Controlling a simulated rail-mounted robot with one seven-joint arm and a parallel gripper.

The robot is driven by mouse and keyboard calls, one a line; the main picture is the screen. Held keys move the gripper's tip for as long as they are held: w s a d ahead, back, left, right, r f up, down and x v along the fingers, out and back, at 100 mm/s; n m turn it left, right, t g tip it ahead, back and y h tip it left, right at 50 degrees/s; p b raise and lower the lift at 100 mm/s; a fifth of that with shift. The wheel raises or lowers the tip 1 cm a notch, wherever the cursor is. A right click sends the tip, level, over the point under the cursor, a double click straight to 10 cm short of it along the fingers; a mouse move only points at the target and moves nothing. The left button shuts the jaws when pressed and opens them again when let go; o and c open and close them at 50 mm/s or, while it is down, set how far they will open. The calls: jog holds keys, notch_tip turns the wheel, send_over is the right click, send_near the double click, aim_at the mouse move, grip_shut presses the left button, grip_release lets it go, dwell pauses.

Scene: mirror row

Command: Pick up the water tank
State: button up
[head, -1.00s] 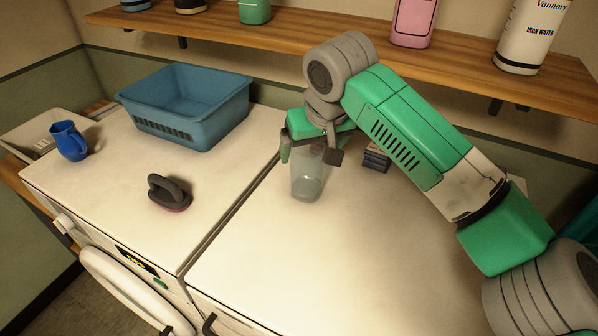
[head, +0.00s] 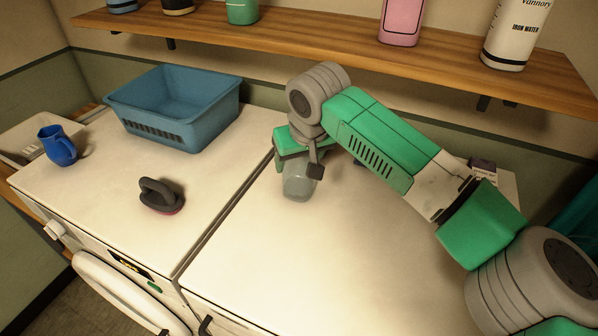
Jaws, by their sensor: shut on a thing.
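The water tank (head: 298,188) is a clear, greyish container on the white top of the right-hand machine, near the seam between the two machines. Only its lower part shows. My gripper (head: 298,170) has come down over it from above and is shut on it, with a dark finger at its right side. The tank's upper part is hidden behind the gripper. It looks upright, and I cannot tell whether its base touches the top.
A wooden shelf (head: 330,40) with bottles runs along the wall above my arm. The front of the right machine top (head: 300,260) is clear.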

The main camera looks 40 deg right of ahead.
jog(key=shift+r, duration=0.1)
jog(key=s+r+b, duration=0.1)
jog(key=s+r, duration=0.1)
jog(key=s, duration=0.6)
jog(key=s+r, duration=0.3)
jog(key=s, duration=0.5)
jog(key=shift+a+b, duration=0.35)
jog(key=shift+b, duration=0.05)
